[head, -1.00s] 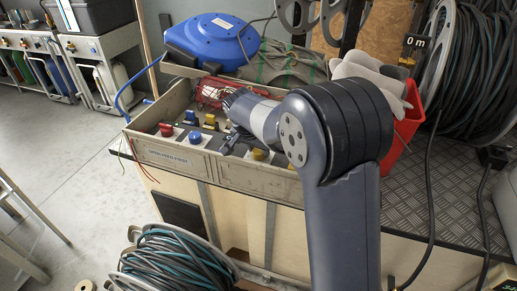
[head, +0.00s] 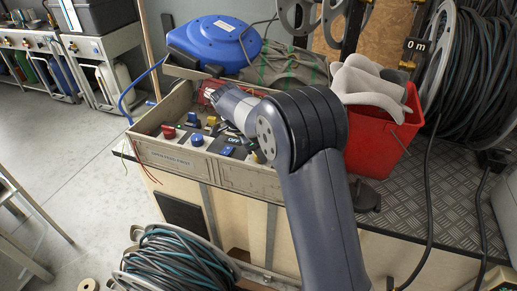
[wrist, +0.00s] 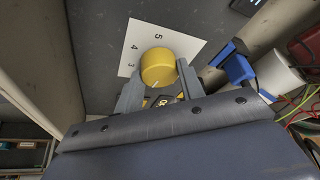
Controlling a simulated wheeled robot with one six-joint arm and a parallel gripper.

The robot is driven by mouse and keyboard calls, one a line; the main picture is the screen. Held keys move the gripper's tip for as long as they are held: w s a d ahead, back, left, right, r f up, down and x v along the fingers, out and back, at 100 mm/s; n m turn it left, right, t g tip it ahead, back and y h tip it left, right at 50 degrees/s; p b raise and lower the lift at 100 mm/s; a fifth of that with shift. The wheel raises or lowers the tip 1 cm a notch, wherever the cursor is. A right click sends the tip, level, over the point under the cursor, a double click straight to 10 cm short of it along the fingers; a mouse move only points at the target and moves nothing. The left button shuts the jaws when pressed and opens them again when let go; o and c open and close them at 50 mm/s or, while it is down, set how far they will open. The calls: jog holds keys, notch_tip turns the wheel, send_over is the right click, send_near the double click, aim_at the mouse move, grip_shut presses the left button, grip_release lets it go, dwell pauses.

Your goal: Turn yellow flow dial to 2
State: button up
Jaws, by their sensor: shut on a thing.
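In the wrist view the yellow flow dial (wrist: 158,67) is a round knob on a white scale plate (wrist: 183,40). The figures 5, 4 and 3 show on the plate; other marks and the dial's pointer are hidden or unclear. My gripper (wrist: 157,84) has one finger on each side of the dial and is shut on it. My arm hides the fingers there.
Red knobs (head: 168,131), blue knobs and another yellow one share the box. A red bucket (head: 380,135) with grey gloves stands right of my arm.

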dwell(0.4)
jog(key=o, duration=1)
jog(key=shift+r, duration=0.1)
jog(key=w+p+v, duration=0.1)
jog(key=v, duration=0.9)
jog(key=shift+s+a+r+p, duration=0.25)
jog(key=shift+s+p, duration=0.1)
jog(key=shift+s, duration=0.1)
